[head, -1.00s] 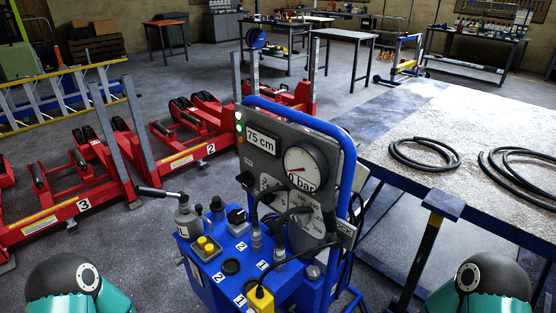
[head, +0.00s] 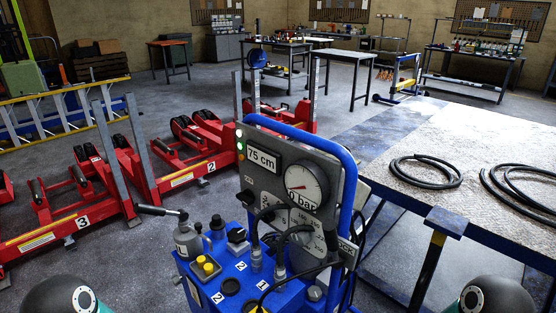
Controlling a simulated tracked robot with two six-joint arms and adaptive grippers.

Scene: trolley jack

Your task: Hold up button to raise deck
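A blue control unit (head: 240,290) stands close in front of me. Its grey panel carries a display (head: 263,160) reading 75 cm and a round gauge (head: 306,186) with its needle near 0 bar. Which button is up I cannot tell. Red trolley jacks (head: 205,150), numbered 2 and 3, stand on the floor behind and to the left. No gripper shows; only parts of my arms are at the bottom corners.
A large table (head: 440,140) with black hoses (head: 425,172) on it stands at the right, near the unit. Cables loop over the unit's front. Work tables and a yellow ladder (head: 60,105) are farther back. Open grey floor lies between.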

